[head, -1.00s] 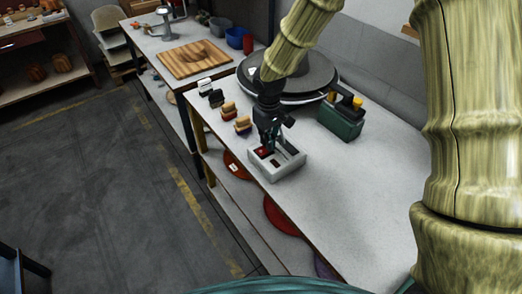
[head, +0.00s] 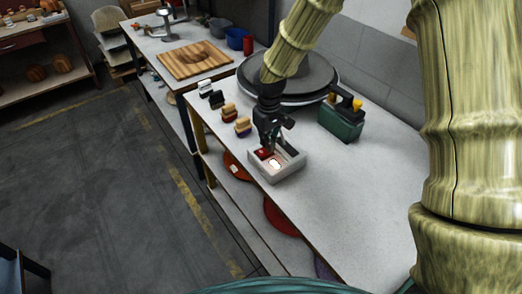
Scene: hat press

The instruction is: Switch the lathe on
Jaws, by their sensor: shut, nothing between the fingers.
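A light grey switch box (head: 290,169) sits near the front edge of the grey worktable. In its recessed face are a red part (head: 263,154) on the left and a brightly glowing spot (head: 274,163) toward the front. My gripper (head: 270,147) is shut and empty, pointing down at the back of the box. Whether its tips touch the box I cannot tell, and they hide part of its face. A large dark round disc (head: 305,78), perhaps the lathe, stands behind my gripper, partly hidden by my arm.
A green tool case (head: 340,122) stands right of the box. Several small brushes (head: 229,112) line the table's left edge. A second table beyond holds a wooden board (head: 194,59) and a blue bowl (head: 236,38). The worktable's right front is clear.

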